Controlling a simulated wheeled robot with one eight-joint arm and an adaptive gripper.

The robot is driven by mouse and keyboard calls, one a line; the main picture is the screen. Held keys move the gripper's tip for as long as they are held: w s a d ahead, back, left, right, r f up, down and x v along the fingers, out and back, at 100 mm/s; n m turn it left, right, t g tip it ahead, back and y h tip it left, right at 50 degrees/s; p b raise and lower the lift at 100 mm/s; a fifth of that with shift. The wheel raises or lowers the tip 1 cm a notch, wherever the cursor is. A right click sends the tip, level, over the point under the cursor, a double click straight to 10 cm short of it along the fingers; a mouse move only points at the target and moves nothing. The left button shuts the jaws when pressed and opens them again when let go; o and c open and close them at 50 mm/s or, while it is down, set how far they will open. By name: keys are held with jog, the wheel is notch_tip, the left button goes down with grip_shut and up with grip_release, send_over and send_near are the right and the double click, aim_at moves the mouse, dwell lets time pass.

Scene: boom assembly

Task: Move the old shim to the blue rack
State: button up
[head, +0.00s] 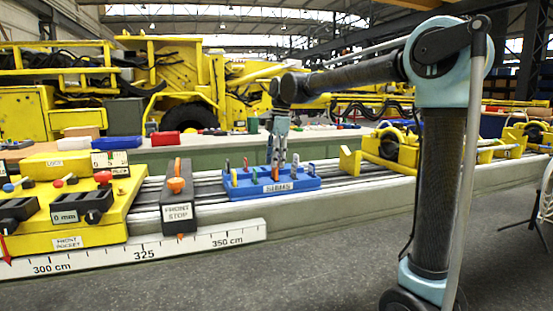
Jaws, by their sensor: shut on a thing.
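The blue rack (248,190), labelled "SHIMS", sits on the grey rails in the middle of the head view. I cannot tell which shim is the old one, or whether the held one touches the rack.
A dark "FRONT STOP" block (177,205) with an orange knob stands left of the rack. Left of that is a yellow "FRONT POCKET" fixture (85,220) above a white ruler (140,250). Yellow brackets (385,155) stand on the rails to the right. A workbench (330,138) runs behind.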

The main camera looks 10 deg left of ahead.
jog(key=shift+f, duration=0.65)
jog(key=shift+f, duration=0.35)
jog(key=shift+f, duration=0.25)
jog(key=o, duration=1)
